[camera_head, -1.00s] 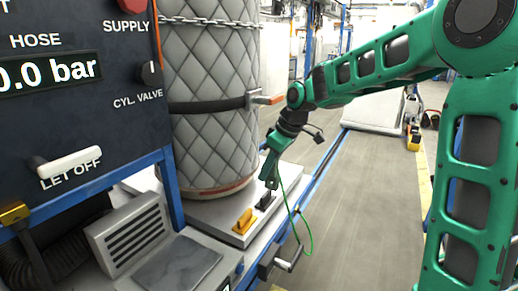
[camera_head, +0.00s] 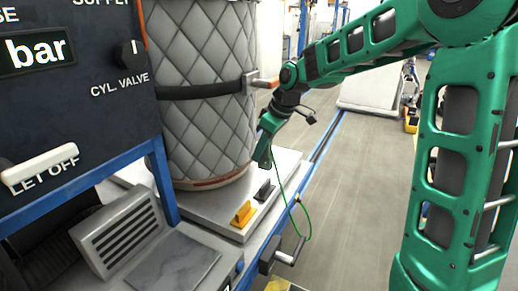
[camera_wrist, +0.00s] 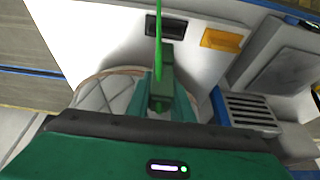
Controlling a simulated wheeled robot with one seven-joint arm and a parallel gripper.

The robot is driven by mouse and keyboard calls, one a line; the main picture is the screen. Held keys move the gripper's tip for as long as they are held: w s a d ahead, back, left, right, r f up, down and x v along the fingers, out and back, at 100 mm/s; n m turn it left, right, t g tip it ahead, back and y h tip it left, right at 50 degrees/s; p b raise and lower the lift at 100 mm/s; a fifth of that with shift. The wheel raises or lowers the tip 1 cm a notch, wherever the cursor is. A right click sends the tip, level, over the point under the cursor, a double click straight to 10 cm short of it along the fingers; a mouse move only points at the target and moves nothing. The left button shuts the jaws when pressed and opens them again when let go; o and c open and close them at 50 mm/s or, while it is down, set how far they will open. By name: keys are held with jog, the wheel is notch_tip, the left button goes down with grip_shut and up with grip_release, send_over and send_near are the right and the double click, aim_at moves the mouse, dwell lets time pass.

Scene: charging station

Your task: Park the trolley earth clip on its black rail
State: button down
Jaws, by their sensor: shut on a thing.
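My gripper (camera_head: 263,160) is shut on the green earth clip (camera_wrist: 161,88); the clip shows between the fingers in the wrist view. A thin green cable (camera_head: 309,222) runs from the clip and hangs in a loop to the right. The black rail (camera_head: 264,191) is a short block on the pale trolley deck, just below my gripper in the head view. It also shows in the wrist view (camera_wrist: 182,26), beyond the clip. The clip appears apart from the rail. In the head view, the clip is hard to tell from the green fingers.
A yellow block (camera_head: 243,214) sits beside the black rail. The quilted cylinder (camera_head: 205,90) with its strap and orange-tipped handle (camera_head: 264,82) stands close to my gripper. A crank handle (camera_head: 288,256) juts from the trolley's side.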

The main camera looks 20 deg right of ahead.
aim_at(270, 157)
jog(key=shift+f, duration=2.3)
jog(key=shift+s+f, duration=0.15)
jog(key=shift+f, duration=1.8)
jog(key=c, duration=1.5)
grip_release()
jog(key=v, duration=1)
jog(key=shift+d+r, duration=0.1)
jog(key=shift+r, duration=0.2)
